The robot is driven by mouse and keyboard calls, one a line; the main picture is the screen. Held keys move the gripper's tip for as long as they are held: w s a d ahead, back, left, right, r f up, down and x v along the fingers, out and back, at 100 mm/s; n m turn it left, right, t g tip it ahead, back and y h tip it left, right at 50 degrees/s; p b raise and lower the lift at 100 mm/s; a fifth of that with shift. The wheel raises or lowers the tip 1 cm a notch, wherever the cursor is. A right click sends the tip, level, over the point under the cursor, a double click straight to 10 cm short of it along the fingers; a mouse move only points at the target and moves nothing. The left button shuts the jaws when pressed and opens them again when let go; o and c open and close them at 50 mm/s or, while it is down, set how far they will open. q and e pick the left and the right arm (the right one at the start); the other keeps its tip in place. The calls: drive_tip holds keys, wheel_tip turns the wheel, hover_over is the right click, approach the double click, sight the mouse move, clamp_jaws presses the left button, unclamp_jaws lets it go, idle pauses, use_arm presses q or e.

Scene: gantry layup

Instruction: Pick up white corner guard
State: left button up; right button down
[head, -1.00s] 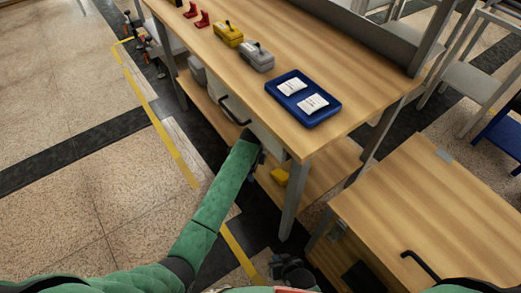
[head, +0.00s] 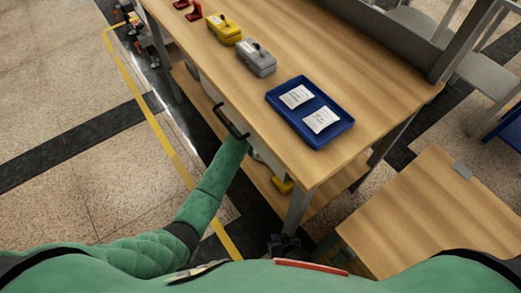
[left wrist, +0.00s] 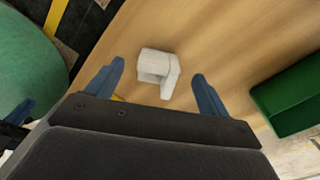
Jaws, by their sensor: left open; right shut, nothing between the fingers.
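The white corner guard (left wrist: 158,66) lies on a wooden surface in the left wrist view, seemingly the lower shelf (head: 322,198) of the workbench. My left gripper (left wrist: 158,72) is open; its two blue fingers stand on either side of the guard in the picture, with the guard slightly ahead of them. I cannot tell how far above it they are. In the head view my left arm reaches under the tabletop, and its gripper and the guard are hidden. My right gripper (head: 285,246) is shut and empty, low in front of the bench.
A black handle (head: 231,121) is on the bench front near my left arm. A yellow object (head: 283,185) lies on the lower shelf. A green block (left wrist: 293,96) lies right of the guard. The tabletop holds a blue tray (head: 341,128) and grey (head: 256,60) and yellow boxes (head: 224,30).

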use_arm(q)
drive_tip(key=shift+d+f, duration=0.1)
drive_tip(key=shift+f, duration=2.9)
drive_tip(key=shift+s, duration=0.1)
drive_tip(key=c, duration=1)
drive_tip(key=shift+r, duration=0.1)
drive_tip(key=shift+c, duration=0.2)
